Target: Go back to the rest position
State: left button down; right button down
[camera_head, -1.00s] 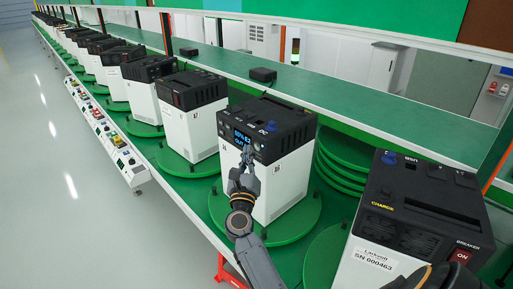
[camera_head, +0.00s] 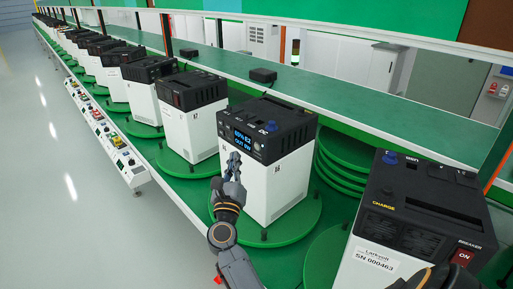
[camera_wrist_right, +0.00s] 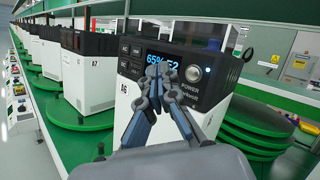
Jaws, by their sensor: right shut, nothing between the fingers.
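My right gripper (camera_head: 233,158) is shut and empty in front of the black-and-white power unit (camera_head: 270,187) in the middle of the head view. Its fingertips show close together in the right wrist view (camera_wrist_right: 160,70), overlapping the lit blue display of the unit (camera_wrist_right: 180,59). A gap to the unit's front appears to be there, but its size is hard to tell. The round power button (camera_wrist_right: 194,73) beside the display is lit. My left gripper is not in view.
The unit stands on a green turntable (camera_head: 292,232). Another unit (camera_head: 420,215) with a red switch stands close at right. More units run in a line to the far left. A control strip (camera_head: 118,150) edges the line; the floor (camera_head: 70,200) at left is clear.

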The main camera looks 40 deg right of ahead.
dwell(0.3)
jog(key=a+f+n+t+y+b, duration=0.1)
jog(key=a+f+n+y, duration=0.4)
jog(key=f+n, duration=0.45)
jog(key=a+f+n+t+y, duration=0.1)
jog(key=a+f+n+y, duration=0.5)
jog(key=f, duration=0.7)
jog(key=s+a+f+n+g+y, duration=0.25)
jog(key=s+f+n, duration=0.3)
jog(key=f, duration=0.55)
jog(key=s+a+f+n+g+y, duration=0.15)
jog(key=s+f+n+g, duration=0.35)
jog(key=f, duration=0.6)
jog(key=s+a+f+n+g+b, duration=0.15)
jog(key=s+f+n+g, duration=0.25)
jog(key=s+f+n, duration=0.95)
jog(key=s+d+f+g, duration=0.1)
jog(key=s+f, duration=0.2)
jog(key=s, duration=0.6)
jog(key=s+d+f+n+g, duration=0.1)
jog(key=s+f, duration=0.3)
jog(key=s, duration=0.5)
jog(key=s+d+f+n+g, duration=0.1)
jog(key=s+d+f+g, duration=0.1)
jog(key=s, duration=0.8)
jog(key=shift+d+f+g+h+b, duration=0.2)
jog(key=shift+f+g+h+b, duration=0.15)
jog(key=shift+f+g, duration=0.5)
